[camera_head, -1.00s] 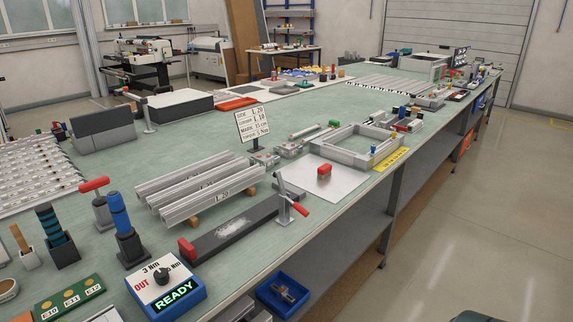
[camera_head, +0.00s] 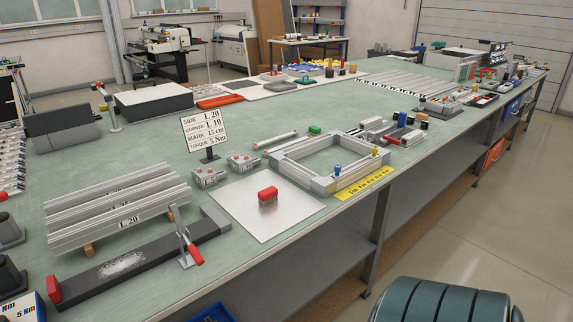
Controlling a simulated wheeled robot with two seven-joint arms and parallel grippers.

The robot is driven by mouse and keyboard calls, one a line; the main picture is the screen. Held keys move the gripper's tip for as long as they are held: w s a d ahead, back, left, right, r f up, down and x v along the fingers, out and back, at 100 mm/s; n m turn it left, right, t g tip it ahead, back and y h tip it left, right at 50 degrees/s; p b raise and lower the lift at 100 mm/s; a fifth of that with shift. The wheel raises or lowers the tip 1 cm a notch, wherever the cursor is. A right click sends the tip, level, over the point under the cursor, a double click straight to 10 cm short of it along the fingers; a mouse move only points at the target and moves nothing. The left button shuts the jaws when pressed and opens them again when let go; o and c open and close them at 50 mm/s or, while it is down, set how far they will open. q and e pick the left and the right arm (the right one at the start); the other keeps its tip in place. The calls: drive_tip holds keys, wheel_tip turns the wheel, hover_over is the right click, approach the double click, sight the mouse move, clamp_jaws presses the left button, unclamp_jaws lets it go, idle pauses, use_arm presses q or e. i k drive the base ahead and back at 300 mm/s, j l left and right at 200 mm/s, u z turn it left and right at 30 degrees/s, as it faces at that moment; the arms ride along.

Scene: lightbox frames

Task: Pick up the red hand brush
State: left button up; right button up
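Neither of my gripper's fingers shows. A dark teal ribbed rounded shape (camera_head: 440,302) rises at the bottom right edge, well apart from the red thing; it looks like part of my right arm.
A grey rectangular frame (camera_head: 290,171) lies just behind the plate. A clamp with a red handle (camera_head: 188,245) and a long dark bar (camera_head: 120,268) with light shavings lie to the left. Stacked aluminium profiles (camera_head: 110,205) and a sign (camera_head: 200,132) stand behind. Floor at right is clear.

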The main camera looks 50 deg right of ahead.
sight(269, 196)
drive_tip(key=k+l, duration=0.1)
drive_tip(key=l, duration=0.25)
drive_tip(key=k+l, duration=0.1)
drive_tip(key=l, duration=0.3)
drive_tip(key=k+l, duration=0.1)
drive_tip(key=l, duration=0.25)
drive_tip(key=k+l, duration=0.1)
drive_tip(key=l, duration=0.3)
